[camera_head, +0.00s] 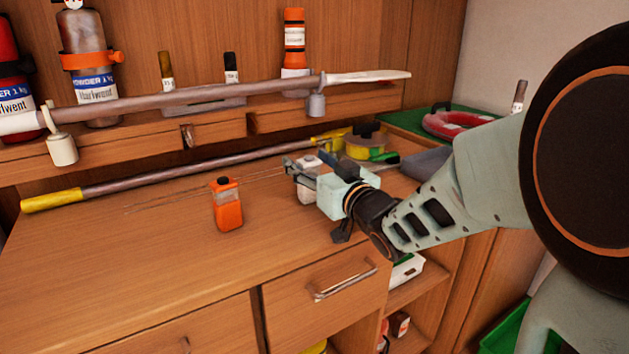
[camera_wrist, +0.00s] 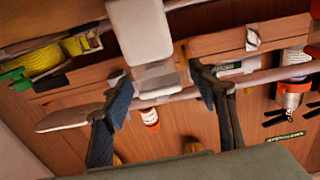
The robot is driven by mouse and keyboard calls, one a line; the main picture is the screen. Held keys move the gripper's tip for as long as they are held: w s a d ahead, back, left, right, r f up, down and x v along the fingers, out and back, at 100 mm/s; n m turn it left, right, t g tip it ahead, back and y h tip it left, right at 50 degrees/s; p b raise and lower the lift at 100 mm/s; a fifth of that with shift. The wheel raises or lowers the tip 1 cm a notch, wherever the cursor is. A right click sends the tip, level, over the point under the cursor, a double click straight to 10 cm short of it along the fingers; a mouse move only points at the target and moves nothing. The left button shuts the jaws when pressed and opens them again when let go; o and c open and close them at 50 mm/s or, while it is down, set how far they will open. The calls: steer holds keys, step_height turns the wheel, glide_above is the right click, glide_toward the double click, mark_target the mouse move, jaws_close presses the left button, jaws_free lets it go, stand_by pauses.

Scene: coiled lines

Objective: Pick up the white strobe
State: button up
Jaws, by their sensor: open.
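The white strobe (camera_head: 307,193) stands upright on the wooden counter, partly hidden behind a finger of my gripper (camera_head: 300,172) in the head view. In the wrist view the strobe (camera_wrist: 140,30) is a pale block with a clear, narrower end, at the top of the picture. My gripper (camera_wrist: 163,82) is open, with its two dark fingers spread apart. The strobe's clear end shows between the fingertips and its body extends beyond them. I cannot tell whether either finger touches it.
An orange strobe-like unit (camera_head: 228,210) stands on the counter to the left. A long pole with a yellow end (camera_head: 52,201) lies behind it. A yellow coil (camera_head: 364,143) lies at the back right. Another pole (camera_head: 190,97) runs along the shelf. The counter's front left is clear.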

steer(key=c, duration=1.4)
steer(key=shift+o, duration=0.2)
steer(key=shift+r, duration=0.1)
